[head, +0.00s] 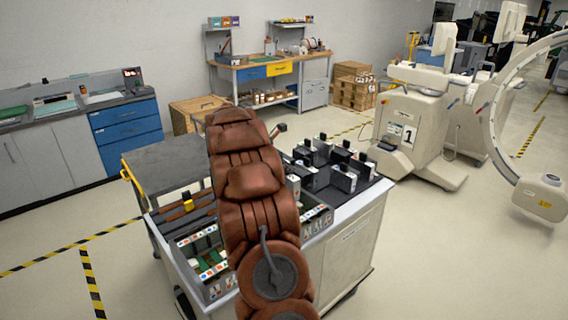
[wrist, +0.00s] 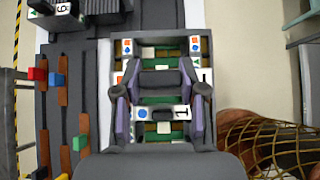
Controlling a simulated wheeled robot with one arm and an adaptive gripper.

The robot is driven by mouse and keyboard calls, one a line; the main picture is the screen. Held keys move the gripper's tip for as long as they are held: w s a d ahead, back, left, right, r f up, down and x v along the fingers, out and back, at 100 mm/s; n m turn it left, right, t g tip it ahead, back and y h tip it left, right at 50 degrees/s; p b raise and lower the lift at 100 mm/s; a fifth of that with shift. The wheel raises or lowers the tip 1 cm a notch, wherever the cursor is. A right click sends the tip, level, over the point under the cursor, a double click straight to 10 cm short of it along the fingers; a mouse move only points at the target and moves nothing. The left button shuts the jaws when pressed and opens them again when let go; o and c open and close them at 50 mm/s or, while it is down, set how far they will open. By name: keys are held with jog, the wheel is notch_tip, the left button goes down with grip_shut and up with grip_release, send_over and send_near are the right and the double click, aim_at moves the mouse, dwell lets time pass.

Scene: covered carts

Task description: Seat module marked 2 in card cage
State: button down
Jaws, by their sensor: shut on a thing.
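My gripper (wrist: 160,96) shows in the wrist view with a finger on each side, shut on a dark module handle (wrist: 160,78). A white label strip (wrist: 163,113) just below the handle bears a blue dot and what looks like a 1; I cannot read a 2. The card cage (wrist: 204,45), with green boards and coloured marks on its rim, lies below the fingers. I cannot tell how deep the held module sits. In the head view my arm hides the gripper, and cage slots with green boards (head: 208,262) show on the cart to its left.
The cart (head: 345,245) carries several black-handled modules (head: 342,178) at its back right. A dark-topped trolley (head: 165,160) stands behind.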

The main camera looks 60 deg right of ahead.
jog(key=shift+f+b, duration=2)
jog(key=shift+f, duration=4.15)
jog(key=c, duration=0.6)
grip_release()
jog(key=v, duration=1.2)
